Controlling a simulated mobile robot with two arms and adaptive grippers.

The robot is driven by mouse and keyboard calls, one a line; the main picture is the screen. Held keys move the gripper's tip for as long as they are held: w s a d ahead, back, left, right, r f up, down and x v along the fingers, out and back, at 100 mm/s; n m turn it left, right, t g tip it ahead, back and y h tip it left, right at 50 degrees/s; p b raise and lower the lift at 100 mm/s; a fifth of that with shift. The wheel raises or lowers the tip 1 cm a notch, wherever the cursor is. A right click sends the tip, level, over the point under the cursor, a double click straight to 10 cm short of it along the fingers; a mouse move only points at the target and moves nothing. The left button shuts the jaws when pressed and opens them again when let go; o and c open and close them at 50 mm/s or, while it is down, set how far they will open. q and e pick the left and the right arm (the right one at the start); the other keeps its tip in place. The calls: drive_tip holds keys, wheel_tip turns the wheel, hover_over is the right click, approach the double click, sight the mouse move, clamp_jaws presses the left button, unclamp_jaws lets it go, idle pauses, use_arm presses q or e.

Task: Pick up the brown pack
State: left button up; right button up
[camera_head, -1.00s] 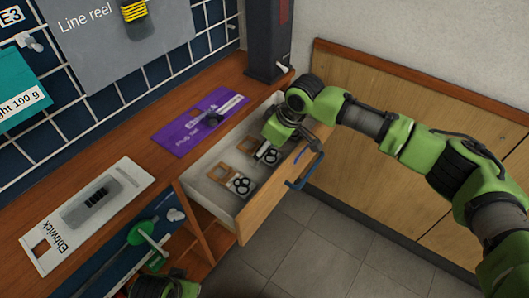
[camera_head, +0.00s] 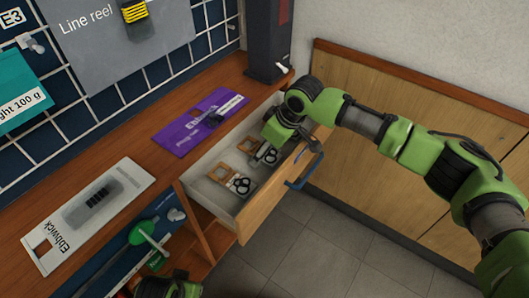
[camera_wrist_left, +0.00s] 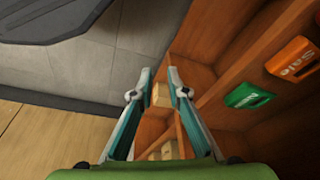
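Two tan-brown packs with pale cards and dark rings lie in the open drawer (camera_head: 232,219), a near one (camera_head: 220,173) and a far one (camera_head: 248,146). My right gripper (camera_head: 266,155) reaches down over the far pack and partly hides it; contact and finger opening are unclear. The left wrist view shows small tan-brown blocks, one (camera_wrist_left: 161,96) between the fingertips in the picture and one (camera_wrist_left: 165,150) lower; I cannot tell which is the brown pack. My left gripper (camera_wrist_left: 158,93) is open, with a gap between its fingers. Nothing is visibly held.
The bench carries a purple card (camera_head: 184,134) and a white Ebbwick card (camera_head: 50,254) with a grey device. A dark post (camera_head: 268,45) stands behind the drawer.

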use_arm(q)
drive_tip(key=shift+s+f, duration=0.15)
drive_tip(key=shift+f, duration=0.1)
drive_tip(key=shift+f, duration=0.15)
drive_tip(key=shift+f, duration=0.2)
drive_tip(key=shift+f, duration=0.3)
use_arm(e)
drive_tip(key=shift+f, duration=0.1)
idle(0.4)
drive_tip(key=c, duration=1)
